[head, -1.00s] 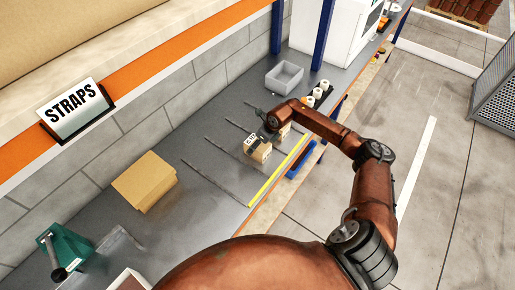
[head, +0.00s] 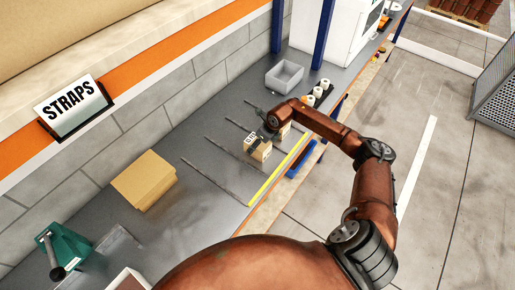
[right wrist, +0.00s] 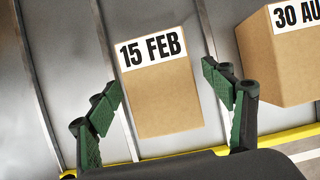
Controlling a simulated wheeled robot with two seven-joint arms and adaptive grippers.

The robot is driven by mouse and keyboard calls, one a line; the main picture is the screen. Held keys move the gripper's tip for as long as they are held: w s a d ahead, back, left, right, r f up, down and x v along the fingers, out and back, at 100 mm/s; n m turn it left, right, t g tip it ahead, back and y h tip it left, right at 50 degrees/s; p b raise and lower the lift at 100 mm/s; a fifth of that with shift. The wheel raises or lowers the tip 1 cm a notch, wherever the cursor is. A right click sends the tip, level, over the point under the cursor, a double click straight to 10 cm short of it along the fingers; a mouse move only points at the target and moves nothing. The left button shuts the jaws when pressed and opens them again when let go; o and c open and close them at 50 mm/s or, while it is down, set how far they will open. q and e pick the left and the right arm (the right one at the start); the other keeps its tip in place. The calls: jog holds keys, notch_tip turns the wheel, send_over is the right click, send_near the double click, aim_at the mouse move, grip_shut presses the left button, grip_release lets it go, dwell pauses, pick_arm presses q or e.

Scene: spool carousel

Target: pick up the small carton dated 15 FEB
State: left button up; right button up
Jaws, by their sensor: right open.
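The carton dated 15 FEB (right wrist: 160,95) is a small tan box with a white label on its upper edge, in the middle of the right wrist view. My right gripper (right wrist: 165,100) is open and empty, with one green finger on each side of that carton in the picture. Gaps show between both fingers and the carton. In the head view my right gripper (head: 266,128) is over the shelf by two small cartons; the nearer one (head: 258,151) appears to be the 15 FEB carton. Its label is not readable there. My left gripper is not in view.
A second carton (right wrist: 285,55), its label cut off after "30 AU", stands close right of the right finger. Thin rails divide the grey shelf, with a yellow strip (head: 268,184) at its front edge.

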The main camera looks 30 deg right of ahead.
jog(key=shift+c, duration=0.3)
jog(key=c, duration=1.6)
jog(key=shift+r, duration=0.1)
jog(key=shift+c, duration=0.2)
